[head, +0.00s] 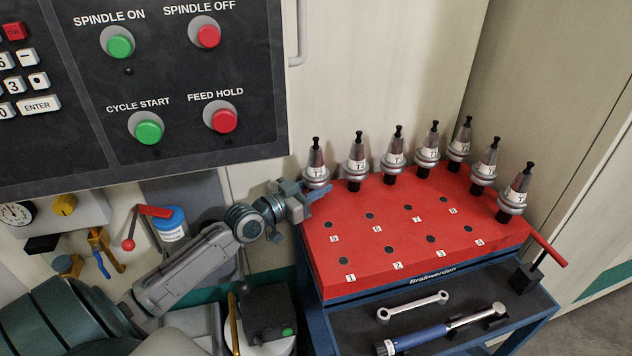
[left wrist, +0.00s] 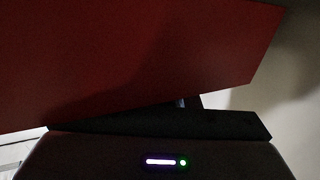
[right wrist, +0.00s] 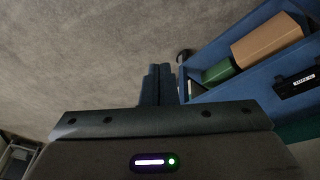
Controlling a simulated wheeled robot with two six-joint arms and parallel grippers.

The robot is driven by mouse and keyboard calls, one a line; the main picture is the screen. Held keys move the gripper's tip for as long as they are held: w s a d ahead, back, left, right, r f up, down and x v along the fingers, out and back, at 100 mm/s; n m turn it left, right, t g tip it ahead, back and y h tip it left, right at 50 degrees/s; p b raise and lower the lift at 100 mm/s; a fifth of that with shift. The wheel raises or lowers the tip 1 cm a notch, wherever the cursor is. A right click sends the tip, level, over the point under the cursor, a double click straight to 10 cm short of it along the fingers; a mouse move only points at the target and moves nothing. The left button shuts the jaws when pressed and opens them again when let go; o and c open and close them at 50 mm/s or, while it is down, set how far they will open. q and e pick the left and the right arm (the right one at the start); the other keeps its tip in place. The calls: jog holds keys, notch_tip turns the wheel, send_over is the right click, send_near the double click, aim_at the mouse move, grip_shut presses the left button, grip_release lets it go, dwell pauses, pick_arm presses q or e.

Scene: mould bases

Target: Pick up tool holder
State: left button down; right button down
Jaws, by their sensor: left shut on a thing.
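Several metal tool holders with black pull studs stand upright along the back and right edges of a red numbered rack (head: 416,268). The leftmost tool holder (head: 316,160) stands at the rack's back left corner. My left gripper (head: 318,192) reaches in from the left and is shut on this holder low down, at its flange. The holder's lower end is hidden behind the fingers. The left wrist view is mostly filled by a dark red surface. My right gripper (right wrist: 158,84) shows only in the right wrist view, fingers together and empty, above a grey floor.
Numbered empty holes fill the rack's middle. A tray below holds a wrench (head: 413,306) and a blue-handled tool (head: 440,333); a red-handled lever (head: 541,255) stands at right. A control panel (head: 150,80) overhangs the left. Blue shelving (right wrist: 255,55) is near my right gripper.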

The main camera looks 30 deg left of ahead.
aim_at(311, 153)
pick_arm(q)
jog(key=shift+r, duration=0.2)
